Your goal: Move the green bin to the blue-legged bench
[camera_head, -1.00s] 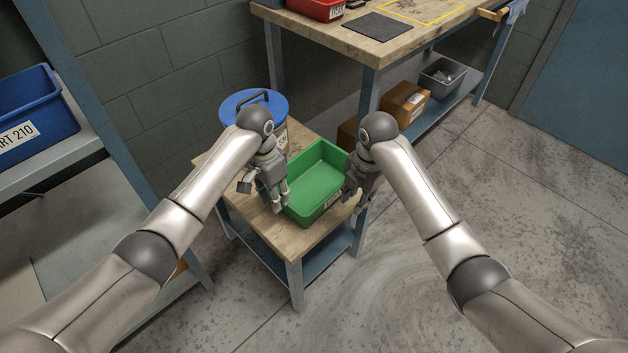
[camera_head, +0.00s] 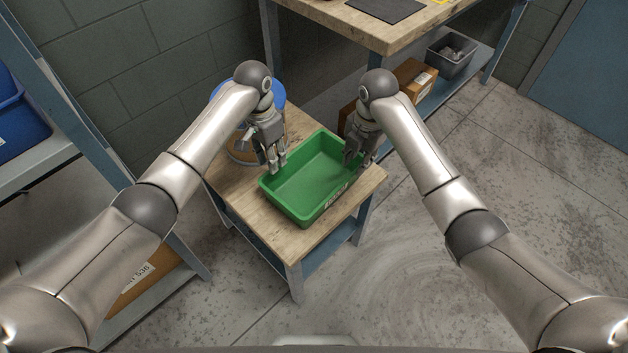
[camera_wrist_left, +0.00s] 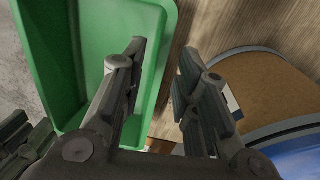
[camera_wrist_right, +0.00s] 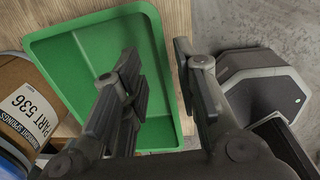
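The green bin (camera_head: 310,188) sits on a small wood-topped stand (camera_head: 302,250). My left gripper (camera_head: 272,168) is at the bin's left wall. In the left wrist view its fingers (camera_wrist_left: 162,52) are apart, one over the bin's inside and one outside, with the wall between them. My right gripper (camera_head: 356,160) is at the bin's right wall. In the right wrist view its fingers (camera_wrist_right: 157,52) are also apart, on either side of the wall. The bench with blue legs (camera_head: 270,52) stands behind; its wooden top (camera_head: 400,38) is partly cut off.
A drum with a blue lid (camera_head: 279,94) stands on the stand behind my left gripper. The bench's lower shelf holds cardboard boxes (camera_head: 416,84) and a grey bin (camera_head: 452,56). A shelf with a blue bin (camera_head: 22,125) is at the left. The floor at right is clear.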

